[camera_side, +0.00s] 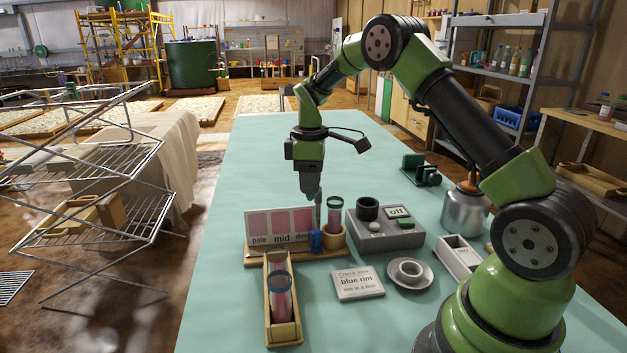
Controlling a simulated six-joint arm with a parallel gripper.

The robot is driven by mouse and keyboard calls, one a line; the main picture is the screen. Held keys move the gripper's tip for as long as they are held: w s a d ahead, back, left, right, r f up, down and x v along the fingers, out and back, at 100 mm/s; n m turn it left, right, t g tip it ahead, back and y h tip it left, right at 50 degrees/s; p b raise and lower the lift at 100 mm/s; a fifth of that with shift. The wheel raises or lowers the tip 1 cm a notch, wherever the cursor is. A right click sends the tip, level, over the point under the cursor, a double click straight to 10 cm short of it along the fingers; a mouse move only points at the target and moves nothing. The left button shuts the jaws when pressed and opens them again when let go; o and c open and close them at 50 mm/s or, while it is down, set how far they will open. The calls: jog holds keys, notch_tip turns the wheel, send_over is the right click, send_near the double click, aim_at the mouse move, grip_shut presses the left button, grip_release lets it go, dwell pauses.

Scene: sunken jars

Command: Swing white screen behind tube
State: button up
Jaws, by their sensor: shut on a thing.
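A tube with a green rim (334,216) and pinkish contents stands upright in a yellow ring holder (332,238). A thin, pale grey-white upright strip (318,212), which looks like the white screen seen nearly edge-on, stands just left of the tube, above a small blue part (316,240). My gripper (314,197) points down and is shut at the strip's top; the fingertips are small and the exact grip is hard to see. A colour chart (271,226) with pink patches, marked pale, mid and a partly hidden third word, stands to the left on the same wooden base.
A wooden rack (269,318) with a blue-rimmed tube (280,300) lies in front. A card reading "blue rim" (358,284), a cup on a saucer (410,274) and a grey device reading "off" (385,238) are to the right. The table's far part is clear.

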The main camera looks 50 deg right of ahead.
jog(key=w+m, duration=0.1)
jog(key=m, duration=0.2)
jog(key=w+m, duration=0.1)
jog(key=m, duration=0.3)
jog(key=w+d+m, duration=0.1)
jog(key=m, duration=0.3)
jog(key=shift+w, duration=0.25)
jog(key=shift+w+d+r+m, duration=0.1)
jog(key=shift+w+d+m, duration=0.15)
jog(key=shift+m, duration=0.8)
jog(key=shift+w+d+m, duration=0.1)
jog(key=shift+d+m, duration=0.2)
jog(key=shift+m, duration=0.75)
jog(key=o, duration=0.9)
jog(key=shift+r, duration=3.7)
